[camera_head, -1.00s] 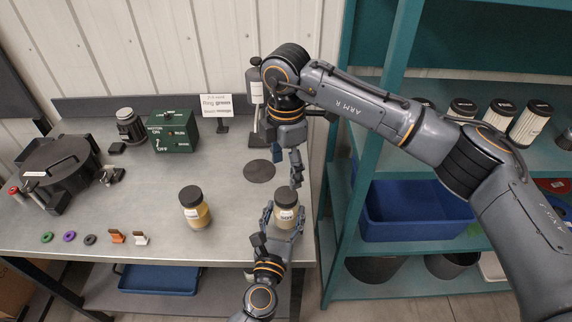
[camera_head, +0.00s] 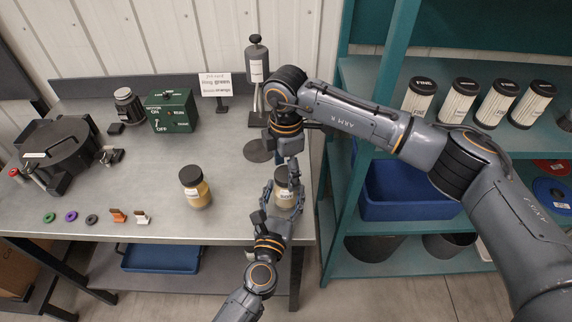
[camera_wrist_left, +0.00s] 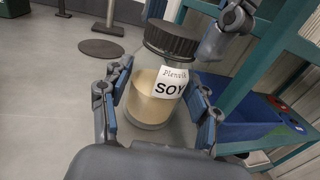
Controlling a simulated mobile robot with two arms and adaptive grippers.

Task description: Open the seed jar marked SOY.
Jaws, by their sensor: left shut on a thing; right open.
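The SOY jar (camera_head: 285,186) is a clear jar of pale tan seed with a dark lid, near the table's right edge. In the left wrist view the jar (camera_wrist_left: 156,92) shows its SOY label, and its ribbed black lid (camera_wrist_left: 172,40) is on. My left gripper (camera_wrist_left: 158,106) is shut around the jar's body, one finger on each side. Whether the jar touches the table is unclear. My right gripper (camera_head: 288,165) is open, pointing down close by the lid; one of its fingers (camera_wrist_left: 235,20) shows beside the lid in the left wrist view.
A second dark-lidded jar (camera_head: 195,188) stands to the left on the table (camera_head: 150,185). Behind are a dark disc (camera_head: 259,151), a stand (camera_head: 256,85) and a green motor box (camera_head: 172,110). A teal shelf (camera_head: 345,150) with a blue bin (camera_head: 405,197) stands close on the right.

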